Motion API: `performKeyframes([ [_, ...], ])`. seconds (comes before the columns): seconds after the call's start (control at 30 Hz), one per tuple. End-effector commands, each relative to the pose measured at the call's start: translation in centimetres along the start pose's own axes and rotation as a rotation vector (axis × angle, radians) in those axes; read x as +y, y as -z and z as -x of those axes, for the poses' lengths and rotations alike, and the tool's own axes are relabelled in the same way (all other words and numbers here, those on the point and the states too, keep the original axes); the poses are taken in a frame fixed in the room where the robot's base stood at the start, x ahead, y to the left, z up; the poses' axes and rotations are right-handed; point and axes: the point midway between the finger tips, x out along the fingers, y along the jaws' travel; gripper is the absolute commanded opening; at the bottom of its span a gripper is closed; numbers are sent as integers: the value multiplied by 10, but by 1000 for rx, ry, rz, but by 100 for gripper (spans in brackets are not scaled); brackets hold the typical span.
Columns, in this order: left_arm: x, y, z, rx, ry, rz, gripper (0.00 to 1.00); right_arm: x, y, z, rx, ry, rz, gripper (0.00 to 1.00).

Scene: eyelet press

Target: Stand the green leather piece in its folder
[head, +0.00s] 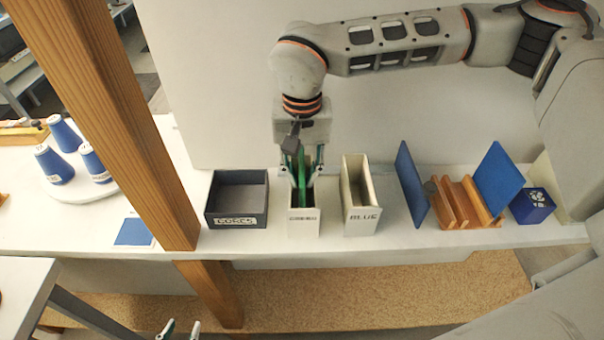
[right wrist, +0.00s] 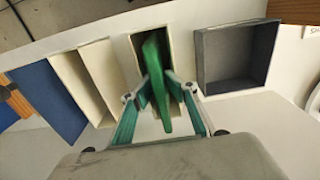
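The green leather piece (head: 301,164) stands upright between the fingers of my right gripper (head: 303,182), its lower part inside a narrow white folder (head: 303,228). The folder's front label is too small to read surely. In the right wrist view the green piece (right wrist: 156,62) runs into the white folder's mouth (right wrist: 134,45), slightly tilted, with the fingertips (right wrist: 157,76) close on both sides of it. Its bottom edge is hidden. My left gripper (head: 180,329) shows only as two separated fingertips at the bottom edge, empty.
A grey CORES box (head: 237,221) stands left of the folder, and a BLUE folder (head: 361,224) stands close on the right. Further right are blue panels (head: 411,185) by a wooden rack (head: 462,205). Blue cones (head: 54,166) stand at far left, beyond a wooden post (head: 122,115).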

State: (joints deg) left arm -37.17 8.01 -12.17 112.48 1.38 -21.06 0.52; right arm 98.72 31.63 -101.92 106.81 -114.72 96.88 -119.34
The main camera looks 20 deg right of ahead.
Motion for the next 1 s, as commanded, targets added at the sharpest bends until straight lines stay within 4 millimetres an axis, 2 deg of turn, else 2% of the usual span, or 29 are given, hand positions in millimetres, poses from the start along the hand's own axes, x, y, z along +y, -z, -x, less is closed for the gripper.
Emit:
performKeyframes([
  [0.2,0,-3,1,-6,0,-3,35,0,0,1,0,0,0,27],
  [0.33,0,-2,0,-4,0,-2,35,0,1,12,3,1,-1,27],
  [0.73,0,-1,0,-2,0,0,35,0,1,89,4,1,-1,27],
  [0.9,0,-1,0,-1,0,0,35,0,1,111,2,0,-2,27],
  [1.0,0,-1,0,-1,0,0,35,0,0,118,1,1,0,27],
])
